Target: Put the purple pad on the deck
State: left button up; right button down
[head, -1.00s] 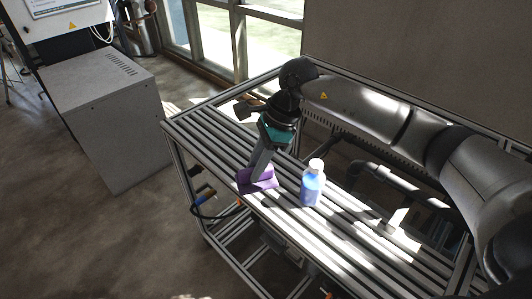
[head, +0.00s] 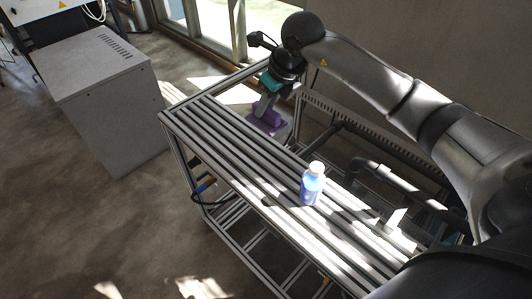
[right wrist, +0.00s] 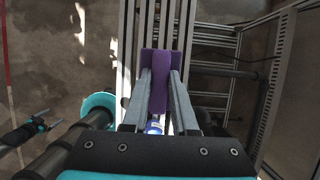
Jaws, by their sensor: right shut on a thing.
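The purple pad (head: 269,119) is a flat piece with a raised purple grip. My right gripper (head: 264,107) is shut on that grip and holds the pad up, near the far long edge of the slatted deck (head: 228,139). In the right wrist view the pad (right wrist: 147,56) is clamped between both fingers (right wrist: 161,76), with deck slats (right wrist: 128,40) below and to its left. Its exact height above the frame is hard to tell.
A blue bottle with a white cap (head: 312,184) stands upright on the deck; it partly shows between the fingers in the wrist view (right wrist: 155,126). Behind the deck are open frame bars and dark pipes (head: 385,182). A grey cabinet (head: 112,105) stands at left. The deck's left end is clear.

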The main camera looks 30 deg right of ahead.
jog(key=shift+f, duration=8.1)
jog(key=shift+f, duration=0.15)
jog(key=c, duration=0.7)
grip_release()
jog(key=shift+r, duration=0.25)
jog(key=v, duration=1.1)
jog(key=shift+r+p, duration=0.35)
jog(key=shift+r, duration=0.05)
jog(key=shift+s+d, duration=0.1)
jog(key=shift+s, duration=0.05)
